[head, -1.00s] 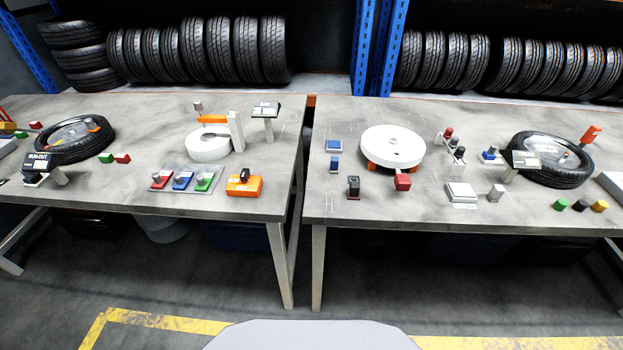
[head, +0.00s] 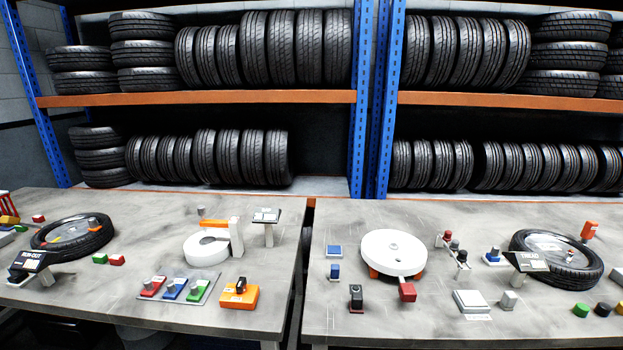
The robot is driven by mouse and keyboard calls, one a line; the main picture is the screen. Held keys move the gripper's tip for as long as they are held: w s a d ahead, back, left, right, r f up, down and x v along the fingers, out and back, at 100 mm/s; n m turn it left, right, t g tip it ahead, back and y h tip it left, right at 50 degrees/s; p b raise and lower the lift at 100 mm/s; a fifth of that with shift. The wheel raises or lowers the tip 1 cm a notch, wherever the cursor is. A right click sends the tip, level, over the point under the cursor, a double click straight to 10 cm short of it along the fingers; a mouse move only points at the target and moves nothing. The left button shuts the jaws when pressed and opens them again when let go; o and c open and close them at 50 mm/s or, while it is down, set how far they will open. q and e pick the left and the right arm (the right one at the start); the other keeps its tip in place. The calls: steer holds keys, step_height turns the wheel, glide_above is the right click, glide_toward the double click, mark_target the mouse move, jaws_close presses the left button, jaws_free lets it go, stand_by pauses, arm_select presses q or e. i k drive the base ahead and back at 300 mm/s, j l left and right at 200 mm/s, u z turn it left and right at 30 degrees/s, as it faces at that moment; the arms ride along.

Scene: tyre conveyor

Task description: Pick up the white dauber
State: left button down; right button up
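I cannot pick out a white dauber with certainty. A small rack (head: 451,252) on the right table holds a few upright, knob-topped pieces with red and dark tops; a paler one stands at its front, too small to make out clearly. A small pale grey block-like piece (head: 509,300) stands further forward, beside a flat white box (head: 472,302). Neither of my grippers is in view.
The right table (head: 420,325) also carries a white turntable (head: 394,250), a tyre with a display (head: 575,268), blue pieces and coloured caps. The left table (head: 110,300) holds another tyre and devices. Tyre racks stand behind. A narrow gap separates the tables.

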mark_target(509, 299)
steer(key=z, duration=1.45)
